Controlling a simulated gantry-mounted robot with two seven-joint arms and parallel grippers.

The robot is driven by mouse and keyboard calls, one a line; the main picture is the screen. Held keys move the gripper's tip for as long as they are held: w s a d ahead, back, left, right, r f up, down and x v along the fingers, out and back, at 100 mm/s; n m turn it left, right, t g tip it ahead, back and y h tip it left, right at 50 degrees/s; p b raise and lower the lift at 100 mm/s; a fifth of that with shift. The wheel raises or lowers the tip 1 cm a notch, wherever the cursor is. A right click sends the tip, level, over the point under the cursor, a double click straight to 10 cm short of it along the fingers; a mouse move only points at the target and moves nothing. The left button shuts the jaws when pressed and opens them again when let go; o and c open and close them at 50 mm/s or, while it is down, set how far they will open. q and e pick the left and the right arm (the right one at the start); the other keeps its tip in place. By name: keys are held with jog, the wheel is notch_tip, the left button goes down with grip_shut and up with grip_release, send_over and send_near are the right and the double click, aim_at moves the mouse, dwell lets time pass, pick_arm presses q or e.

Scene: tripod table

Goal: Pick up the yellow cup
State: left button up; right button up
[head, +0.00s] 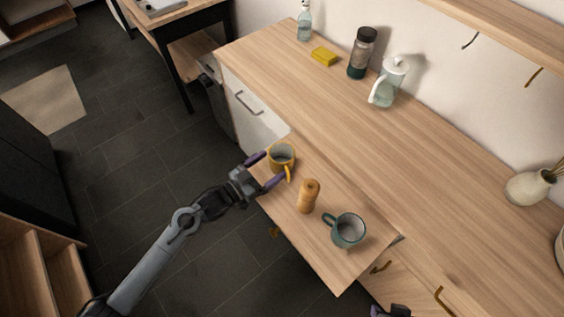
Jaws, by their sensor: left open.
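The yellow cup (282,152) stands upright on a lower wooden board (335,272) that juts out from the counter. Its handle points toward the bottom of the picture. My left gripper (272,168) is open, with its purple fingers close to the cup's left and lower sides. I cannot tell whether the fingers touch the cup. A small dark and purple part of my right gripper (390,311) shows at the bottom edge; its jaws are mostly cut off.
A wooden pepper mill (309,196) and a green cup (348,230) stand on the same board, right of the yellow cup. The counter (400,150) behind holds a yellow sponge (323,57), a dark bottle (361,54), a glass pitcher (388,83) and a vase (527,187). The counter's middle is clear.

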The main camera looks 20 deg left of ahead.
pick_arm(q)
jog(key=shift+x, duration=1.1)
jog(key=shift+c, duration=0.4)
jog(key=c, duration=1)
jog(key=shift+r, duration=0.1)
jog(key=shift+r, duration=0.1)
jog(key=shift+r, duration=0.2)
jog(key=shift+s+a, duration=0.4)
jog(key=shift+s, duration=0.15)
jog(key=p+v, duration=0.2)
jog(key=v, duration=1.4)
jog(key=shift+s+a+p, duration=0.1)
jog(key=shift+s+p, duration=0.25)
